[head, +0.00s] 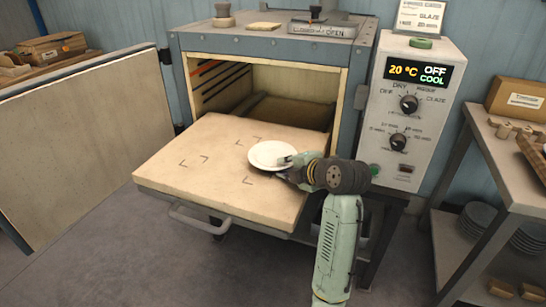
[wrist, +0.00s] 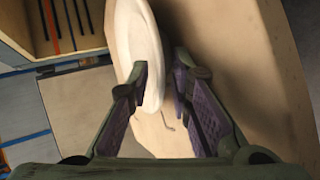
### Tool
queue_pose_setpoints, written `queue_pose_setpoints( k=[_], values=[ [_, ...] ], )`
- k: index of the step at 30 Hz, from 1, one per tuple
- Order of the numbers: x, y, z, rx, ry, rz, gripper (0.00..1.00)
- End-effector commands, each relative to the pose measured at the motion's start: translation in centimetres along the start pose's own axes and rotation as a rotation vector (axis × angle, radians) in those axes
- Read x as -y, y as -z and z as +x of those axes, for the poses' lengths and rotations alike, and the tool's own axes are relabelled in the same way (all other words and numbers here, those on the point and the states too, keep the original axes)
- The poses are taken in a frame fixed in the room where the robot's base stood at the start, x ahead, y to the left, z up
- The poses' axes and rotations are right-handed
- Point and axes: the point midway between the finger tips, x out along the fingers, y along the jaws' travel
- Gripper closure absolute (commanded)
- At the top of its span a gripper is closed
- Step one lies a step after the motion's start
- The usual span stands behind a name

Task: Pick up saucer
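My gripper (head: 287,169) is at the saucer's right edge in the head view. In the wrist view, the saucer (wrist: 138,35) reaches in between the two fingers of my gripper (wrist: 163,75). The fingers are apart, one on each face of the rim. A gap shows between the saucer and the right finger. The left finger overlaps the saucer's edge, so I cannot tell whether it touches.
The dryer chamber (head: 270,95) stands open behind the door. A control panel (head: 408,115) reading 20 °C, OFF and COOL is on the right. A shelf unit with stacked plates (head: 530,238) stands far right. The door's left half is clear, with dark corner marks.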

Motion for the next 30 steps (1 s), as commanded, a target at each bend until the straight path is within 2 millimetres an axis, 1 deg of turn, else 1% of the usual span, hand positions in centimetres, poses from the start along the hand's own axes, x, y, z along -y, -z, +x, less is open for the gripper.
queue_pose_setpoints(
  k=[3,9,12,30],
  values=[
    [0.02,0.00,-0.02,0.000,0.000,0.000,0.82],
    [0.01,0.00,-0.04,0.000,0.000,0.000,0.95],
    [0.00,0.00,-0.06,0.000,0.000,0.000,1.00],
    [-0.08,-0.01,-0.11,0.001,-0.002,0.000,1.00]
  ],
)
